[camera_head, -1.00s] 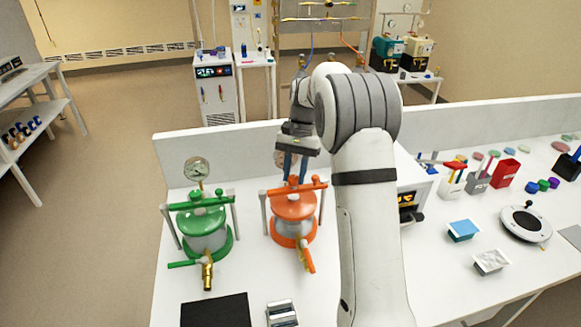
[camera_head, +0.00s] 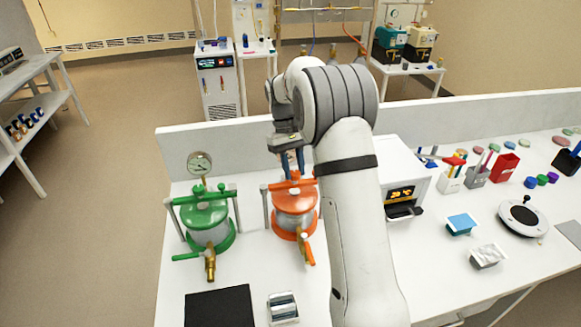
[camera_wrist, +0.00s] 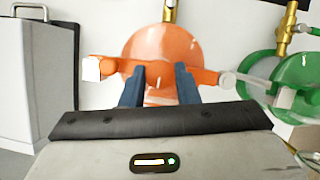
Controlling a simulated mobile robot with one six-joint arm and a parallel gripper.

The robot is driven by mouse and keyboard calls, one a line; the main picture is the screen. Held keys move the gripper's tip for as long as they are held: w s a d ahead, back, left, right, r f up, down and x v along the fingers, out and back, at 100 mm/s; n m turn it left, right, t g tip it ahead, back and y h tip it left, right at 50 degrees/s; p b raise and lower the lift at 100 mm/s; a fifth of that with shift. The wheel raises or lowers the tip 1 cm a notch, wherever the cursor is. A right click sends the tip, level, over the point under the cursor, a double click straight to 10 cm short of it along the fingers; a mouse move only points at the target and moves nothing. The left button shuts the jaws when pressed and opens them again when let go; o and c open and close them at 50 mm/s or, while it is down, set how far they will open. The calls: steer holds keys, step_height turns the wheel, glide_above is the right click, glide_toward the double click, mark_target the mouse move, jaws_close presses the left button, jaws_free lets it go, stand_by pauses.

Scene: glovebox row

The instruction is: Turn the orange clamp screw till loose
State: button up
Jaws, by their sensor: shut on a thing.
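The orange pressure vessel (camera_head: 294,206) stands on the white bench, with an orange crossbar (camera_head: 277,186) over its lid. It also shows in the wrist view (camera_wrist: 160,45), with the crossbar (camera_wrist: 108,70) running left to right. The orange clamp screw sits at the middle of the crossbar, mostly hidden by my fingers. My gripper (camera_head: 292,172) points down onto it from above. In the wrist view its two blue fingers (camera_wrist: 160,75) stand on either side of the middle of the bar, shut on the clamp screw.
A green vessel (camera_head: 207,218) with a gauge (camera_head: 200,164) stands close on the left. A black mat (camera_head: 219,308) and a small metal block (camera_head: 283,307) lie in front. A white device with an orange display (camera_head: 402,192) stands right of my arm. A low wall runs behind.

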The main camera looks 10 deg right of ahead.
steer(key=shift+w+r+n, duration=0.1)
steer(key=shift+r+n, duration=0.05)
steer(key=shift+n, duration=0.25)
steer(key=o, duration=0.9)
steer(key=shift+o, duration=0.4)
steer(key=b+v, duration=0.1)
steer(key=v, duration=0.6)
steer(key=shift+a+r, duration=0.15)
steer(key=shift+r, duration=0.1)
steer(key=shift+w, duration=0.1)
